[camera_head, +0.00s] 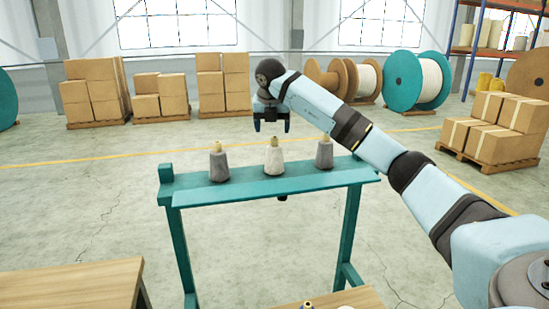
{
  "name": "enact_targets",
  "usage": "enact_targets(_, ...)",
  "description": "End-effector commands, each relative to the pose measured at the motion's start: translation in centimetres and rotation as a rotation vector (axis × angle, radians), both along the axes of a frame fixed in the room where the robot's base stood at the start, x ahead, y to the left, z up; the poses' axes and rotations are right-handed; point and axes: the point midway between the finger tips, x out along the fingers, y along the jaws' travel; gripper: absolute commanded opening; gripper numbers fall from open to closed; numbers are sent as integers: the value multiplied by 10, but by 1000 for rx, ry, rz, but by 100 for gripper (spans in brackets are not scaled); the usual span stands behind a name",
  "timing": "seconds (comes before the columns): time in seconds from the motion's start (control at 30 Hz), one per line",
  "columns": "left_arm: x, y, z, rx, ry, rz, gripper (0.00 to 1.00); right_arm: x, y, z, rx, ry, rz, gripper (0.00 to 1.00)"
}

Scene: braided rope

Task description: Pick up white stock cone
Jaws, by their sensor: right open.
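The white stock cone (274,157) stands upright on the teal rack (300,183), between two grey cones. One grey cone (218,163) is to its left and another grey cone (324,154) is to its right. My right gripper (271,128) is open and empty, pointing down above the white cone, with a visible gap to the cone's tan tip. My right arm reaches in from the right side of the picture. My left gripper is not in the picture.
A wooden table (75,287) is at the bottom left, and another wooden surface (335,300) with small items is at the bottom middle. Cardboard boxes (95,90) and cable reels (417,80) stand far back. The floor around the rack is clear.

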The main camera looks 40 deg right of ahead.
Motion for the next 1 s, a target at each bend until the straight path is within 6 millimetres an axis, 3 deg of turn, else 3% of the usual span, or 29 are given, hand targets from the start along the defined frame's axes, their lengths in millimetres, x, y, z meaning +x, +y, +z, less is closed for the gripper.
enact_targets(0.27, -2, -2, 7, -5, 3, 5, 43, 6, -8, -21, -1, 1, 0, 76)
enact_targets(0.43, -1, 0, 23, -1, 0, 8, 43, 11, -17, -41, 1, 3, -1, 76)
enact_targets(0.6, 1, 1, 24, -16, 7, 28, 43, 16, -22, -61, 0, 1, 0, 76)
enact_targets(0.87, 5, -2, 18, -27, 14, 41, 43, 17, -23, -65, 0, -1, 0, 76)
enact_targets(1.0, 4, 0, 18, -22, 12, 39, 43, 17, -23, -65, 0, -1, 0, 46)
